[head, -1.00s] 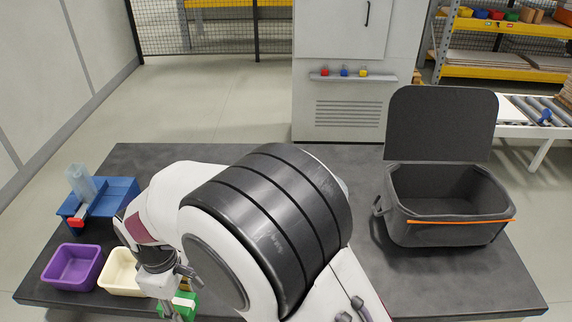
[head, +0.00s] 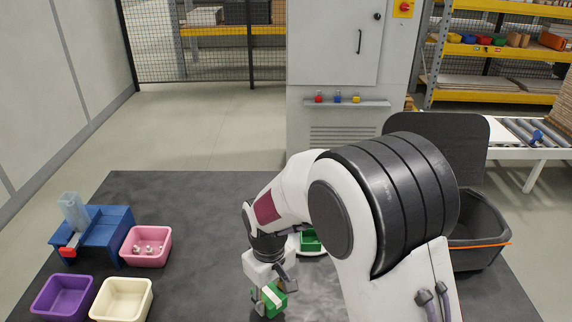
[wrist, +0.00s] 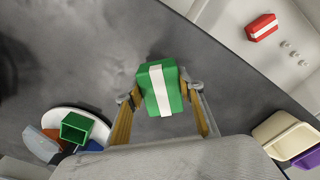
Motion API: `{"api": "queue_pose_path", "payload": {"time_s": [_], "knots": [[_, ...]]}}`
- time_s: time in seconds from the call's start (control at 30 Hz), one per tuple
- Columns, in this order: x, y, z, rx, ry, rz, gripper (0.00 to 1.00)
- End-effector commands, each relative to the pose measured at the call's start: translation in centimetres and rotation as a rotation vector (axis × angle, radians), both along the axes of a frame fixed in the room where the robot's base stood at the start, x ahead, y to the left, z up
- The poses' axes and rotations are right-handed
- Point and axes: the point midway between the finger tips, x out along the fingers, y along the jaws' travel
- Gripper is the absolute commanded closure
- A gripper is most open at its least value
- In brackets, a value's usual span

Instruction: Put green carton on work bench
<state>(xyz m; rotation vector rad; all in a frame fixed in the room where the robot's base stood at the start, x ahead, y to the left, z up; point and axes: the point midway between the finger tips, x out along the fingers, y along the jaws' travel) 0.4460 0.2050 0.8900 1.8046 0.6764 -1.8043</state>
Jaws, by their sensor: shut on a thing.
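The green carton (head: 273,299) has a white band around it. My gripper (head: 268,292) is shut on it. In the wrist view the carton (wrist: 160,88) sits between the two fingertips (wrist: 160,95), with dark bench surface behind it. The work bench (head: 205,215) is the dark grey table top under the arm. The carton appears to be over the bench; I cannot tell whether it touches it.
A pink bin (head: 146,247) with small white parts, a purple bin (head: 62,298), a cream bin (head: 122,301) and a blue holder (head: 103,232) stand at left. A white plate with a green open box (head: 311,241) is behind my gripper. A grey case (head: 480,230) stands at right.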

Motion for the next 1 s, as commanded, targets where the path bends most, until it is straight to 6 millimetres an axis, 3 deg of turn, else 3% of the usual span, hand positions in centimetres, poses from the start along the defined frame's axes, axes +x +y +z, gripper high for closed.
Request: {"api": "queue_pose_path", "payload": {"time_s": [0.33,0.7,1.0], "knots": [[1.1,-8.1,-0.3,0.0,0.0,-0.272,0.88],[0.7,-16.1,-0.3,0.0,0.0,-0.553,0.88],[-0.1,-20.0,-0.3,0.0,0.0,-0.696,0.88]]}}
